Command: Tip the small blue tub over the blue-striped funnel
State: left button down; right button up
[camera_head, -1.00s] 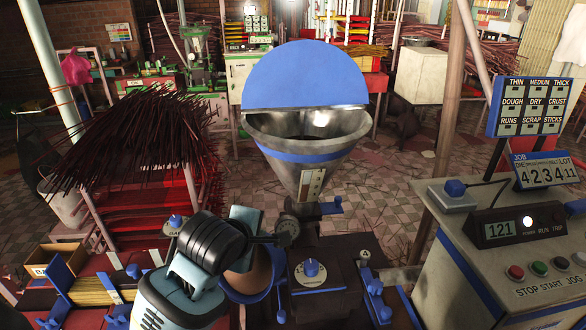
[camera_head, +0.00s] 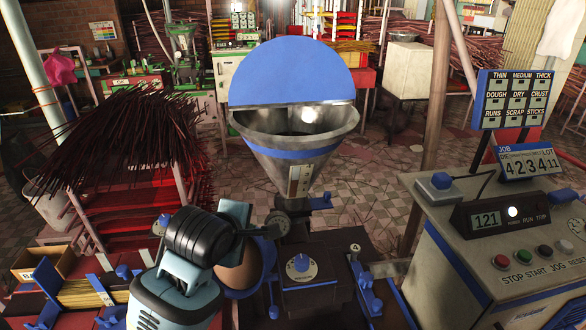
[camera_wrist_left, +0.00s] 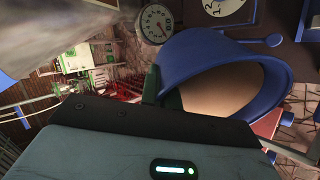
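The small blue tub (camera_head: 241,290) is low and left of the funnel in the head view, in front of the machine. Its tan-brown inside shows, and it looks tilted. In the left wrist view the tub's blue rim (camera_wrist_left: 190,55) curves around the tan inside. My left gripper (camera_wrist_left: 164,90) is shut on the rim, with dark green fingertips on either side of it. In the head view the gripper (camera_head: 226,228) partly hides the tub. The metal funnel (camera_head: 268,132) has a blue stripe and a raised round blue lid (camera_head: 290,75). My right gripper is not in view.
A dial gauge (camera_head: 277,223) and a dark machine body (camera_head: 330,262) sit below the funnel. A rack of dark sticks (camera_head: 115,150) stands left. A control console (camera_head: 440,250) stands right. The space above the funnel mouth is clear.

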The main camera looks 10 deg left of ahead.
pick_arm(q)
jog(key=shift+f, duration=0.3)
jog(key=shift+r, duration=0.1)
